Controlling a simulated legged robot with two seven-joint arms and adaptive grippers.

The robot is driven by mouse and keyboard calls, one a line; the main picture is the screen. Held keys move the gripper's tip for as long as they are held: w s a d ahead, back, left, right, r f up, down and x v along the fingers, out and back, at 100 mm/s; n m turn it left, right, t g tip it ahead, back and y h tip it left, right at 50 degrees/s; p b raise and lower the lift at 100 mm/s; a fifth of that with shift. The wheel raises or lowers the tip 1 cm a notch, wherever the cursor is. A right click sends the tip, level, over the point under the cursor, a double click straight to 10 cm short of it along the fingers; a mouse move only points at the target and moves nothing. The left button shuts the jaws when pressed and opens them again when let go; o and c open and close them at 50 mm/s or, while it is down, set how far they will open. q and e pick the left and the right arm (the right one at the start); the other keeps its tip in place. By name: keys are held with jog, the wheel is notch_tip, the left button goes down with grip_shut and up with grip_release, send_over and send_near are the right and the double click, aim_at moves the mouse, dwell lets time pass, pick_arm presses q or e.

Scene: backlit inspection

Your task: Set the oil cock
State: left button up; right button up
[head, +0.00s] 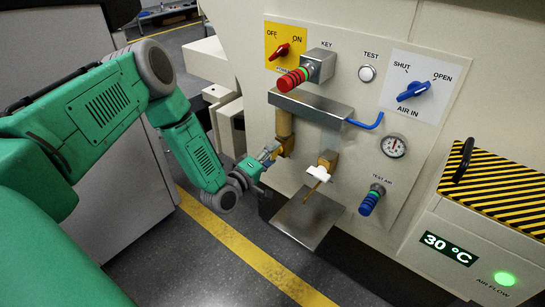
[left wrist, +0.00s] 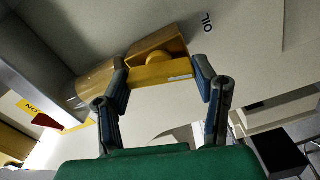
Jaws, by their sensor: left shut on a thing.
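The oil cock (head: 287,142) is a brass fitting below a vertical brass pipe on the left of the panel. In the left wrist view its brass body (left wrist: 158,40) stands beside the OIL label (left wrist: 207,21). Its yellow bar handle (left wrist: 165,74) lies crosswise between my fingers. My left gripper (head: 270,152) reaches the cock from the left. In the left wrist view my left gripper (left wrist: 161,78) is shut on the handle, one finger at each end. In the head view the gripper hides most of the handle. My right gripper is in neither view.
A metal shelf (head: 310,106) juts out above the cock, and a metal tray (head: 307,216) below. A second brass cock with a white handle (head: 319,173) is to the right. A red knob (head: 283,51), blue AIR IN knob (head: 413,91) and gauge (head: 394,146) are on the panel.

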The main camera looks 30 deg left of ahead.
pick_arm(q)
jog(key=shift+a+n+b, duration=0.3)
jog(key=shift+n+b, duration=0.1)
jog(key=shift+n, duration=1)
jog(key=o, duration=1)
jog(key=shift+o, duration=0.9)
jog(key=shift+f, duration=0.15)
jog(key=shift+s, duration=0.1)
jog(key=s+a, duration=0.1)
jog(key=s, duration=1)
jog(key=shift+s, duration=0.35)
